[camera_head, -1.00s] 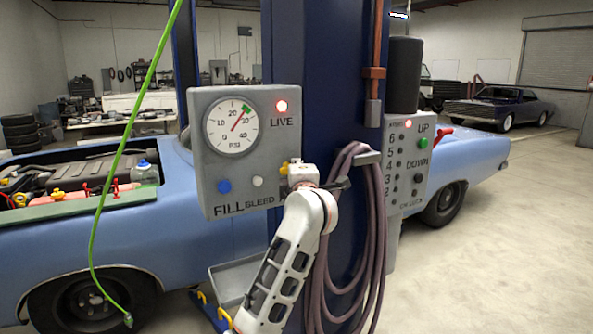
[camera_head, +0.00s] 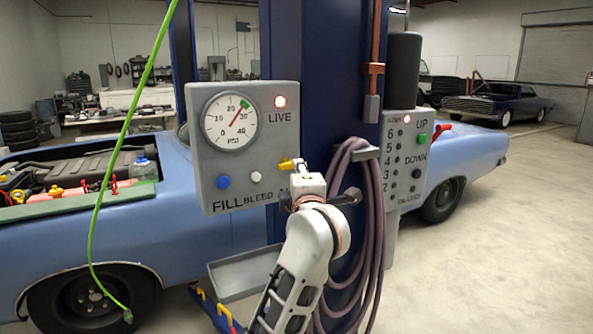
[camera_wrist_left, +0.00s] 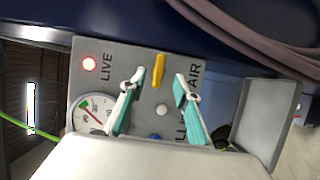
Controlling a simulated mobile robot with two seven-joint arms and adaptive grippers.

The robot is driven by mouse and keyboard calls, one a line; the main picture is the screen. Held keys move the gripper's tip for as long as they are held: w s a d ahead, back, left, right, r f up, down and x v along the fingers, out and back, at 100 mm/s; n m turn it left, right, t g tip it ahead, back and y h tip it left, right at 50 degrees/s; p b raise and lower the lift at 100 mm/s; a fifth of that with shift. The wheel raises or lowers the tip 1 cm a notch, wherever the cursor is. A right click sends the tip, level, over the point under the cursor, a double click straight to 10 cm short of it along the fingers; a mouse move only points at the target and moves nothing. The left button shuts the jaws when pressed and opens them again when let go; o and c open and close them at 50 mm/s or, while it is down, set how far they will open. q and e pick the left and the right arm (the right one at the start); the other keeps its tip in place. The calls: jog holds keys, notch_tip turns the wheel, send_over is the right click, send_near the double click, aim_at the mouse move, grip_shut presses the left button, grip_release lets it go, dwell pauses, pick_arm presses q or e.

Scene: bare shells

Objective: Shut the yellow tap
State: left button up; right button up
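The yellow tap (camera_head: 287,163) is on the right part of the grey gauge panel (camera_head: 240,185), above a label mostly hidden by my arm. In the left wrist view its yellow handle (camera_wrist_left: 159,70) lies sideways across the panel, parallel to the LIVE lettering. My left gripper (camera_wrist_left: 158,82) is open in front of the panel. Its two fingers stand apart on either side of the handle, with gaps; I cannot tell how deep the handle is between them. In the head view my left gripper (camera_head: 304,168) is just right of the tap, its fingers mostly hidden. My right gripper is not in view.
A blue and a white button (camera_head: 256,177) sit left of the tap, below the pressure gauge (camera_head: 230,121). A purple hose (camera_head: 338,240) hangs close on the right. A grey tray (camera_head: 243,276) is below the panel. A green cable (camera_head: 122,150) hangs at the left.

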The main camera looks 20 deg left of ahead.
pick_arm(q)
jog(key=shift+v, duration=1.65)
